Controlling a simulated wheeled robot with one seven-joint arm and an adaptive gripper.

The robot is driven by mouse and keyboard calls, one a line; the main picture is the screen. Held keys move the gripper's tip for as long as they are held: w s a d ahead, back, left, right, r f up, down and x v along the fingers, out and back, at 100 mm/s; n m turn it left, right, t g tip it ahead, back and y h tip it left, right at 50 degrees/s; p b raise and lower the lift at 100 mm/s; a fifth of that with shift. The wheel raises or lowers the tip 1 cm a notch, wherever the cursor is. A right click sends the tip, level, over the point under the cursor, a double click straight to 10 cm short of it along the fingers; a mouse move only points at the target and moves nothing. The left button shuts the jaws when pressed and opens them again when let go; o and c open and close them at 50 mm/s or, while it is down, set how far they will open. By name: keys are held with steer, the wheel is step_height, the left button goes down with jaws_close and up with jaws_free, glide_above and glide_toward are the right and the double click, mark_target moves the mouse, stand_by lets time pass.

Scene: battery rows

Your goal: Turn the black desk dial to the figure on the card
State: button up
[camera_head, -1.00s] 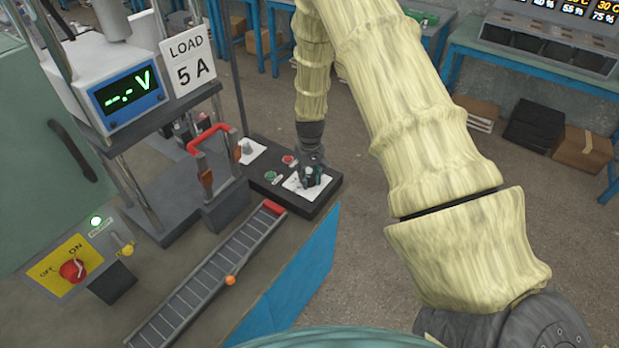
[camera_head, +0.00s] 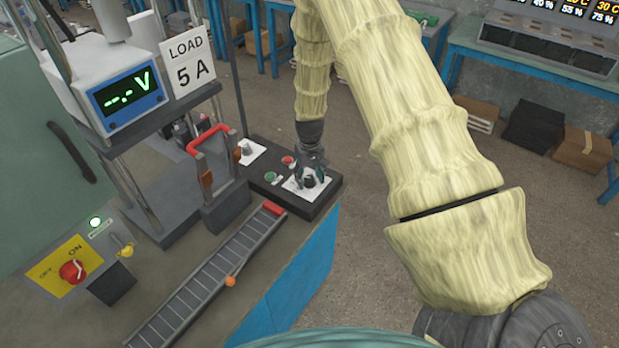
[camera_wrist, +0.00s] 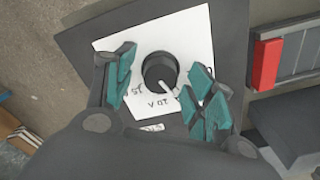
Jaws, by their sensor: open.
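The black desk dial (camera_wrist: 160,70) sits on a white scale plate (camera_wrist: 118,43) in the wrist view, with a white pointer line on it. The pointer aims down and to the right, near the marking "20 A". A "15" shows to the left of that. My gripper (camera_wrist: 165,82) is open, its teal pads on either side of the dial and apart from it. In the head view my gripper (camera_head: 311,170) is over the dial on the black control box (camera_head: 318,208). The card (camera_head: 188,62) reads "LOAD 5 A". The small scale figures are partly hidden by the right finger.
A green button (camera_head: 270,176) and a red button (camera_head: 288,161) are beside the dial plate. A second knob (camera_head: 246,148) is further left. A slotted rail (camera_head: 215,275) with a red end block runs in front. The meter (camera_head: 125,97) shows "--.- V".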

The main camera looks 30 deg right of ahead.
mark_target(309, 178)
step_height(309, 178, up, 12)
steer(key=shift+f, duration=0.15)
stand_by(0.4)
stand_by(0.4)
